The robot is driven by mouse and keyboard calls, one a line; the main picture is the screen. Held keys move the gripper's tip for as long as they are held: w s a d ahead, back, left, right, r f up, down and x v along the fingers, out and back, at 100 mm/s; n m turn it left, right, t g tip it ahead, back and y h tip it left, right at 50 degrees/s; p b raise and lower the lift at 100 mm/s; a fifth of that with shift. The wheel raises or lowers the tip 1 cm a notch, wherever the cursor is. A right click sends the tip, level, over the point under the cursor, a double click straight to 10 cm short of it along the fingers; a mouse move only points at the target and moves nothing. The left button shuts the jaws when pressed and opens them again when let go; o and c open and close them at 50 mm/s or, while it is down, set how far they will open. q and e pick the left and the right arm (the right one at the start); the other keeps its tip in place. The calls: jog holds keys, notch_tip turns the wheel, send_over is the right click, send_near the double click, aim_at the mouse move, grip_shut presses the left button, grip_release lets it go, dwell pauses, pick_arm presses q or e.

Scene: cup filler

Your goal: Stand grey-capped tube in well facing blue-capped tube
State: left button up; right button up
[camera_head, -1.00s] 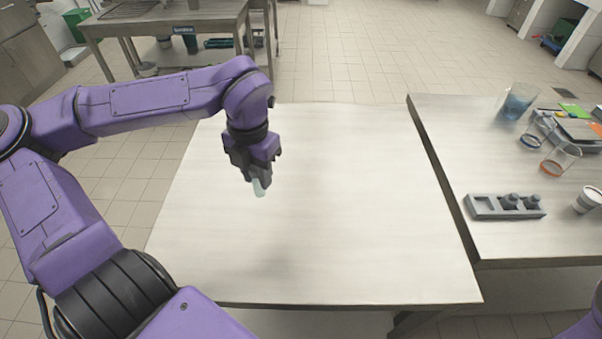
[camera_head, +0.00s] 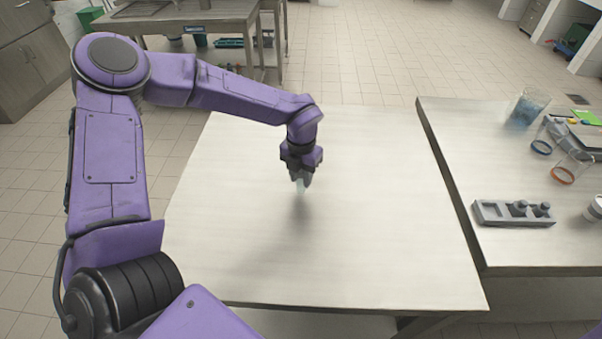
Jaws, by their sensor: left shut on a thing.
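My left gripper (camera_head: 299,178) hangs above the middle of the near table, pointing down. It is shut on a pale, see-through tube (camera_head: 300,189), whose lower end sticks out below the fingers. Its cap is hidden by the fingers, so I cannot tell its colour. A grey rack (camera_head: 513,221) lies on the right-hand table. Its left well looks empty, and two dark grey shapes stand in its middle and right places. I cannot make out a blue-capped tube. My right gripper is not in view.
The near table (camera_head: 370,240) is bare. A gap separates it from the right-hand table (camera_head: 460,130). There a beaker with blue contents (camera_head: 524,109), an orange-ringed glass (camera_head: 565,172) and a white cup (camera_head: 595,208) stand behind and beside the rack.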

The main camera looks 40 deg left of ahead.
pick_arm(q)
jog(key=shift+f, duration=0.1)
jog(key=o, duration=1)
jog(key=shift+o, duration=0.2)
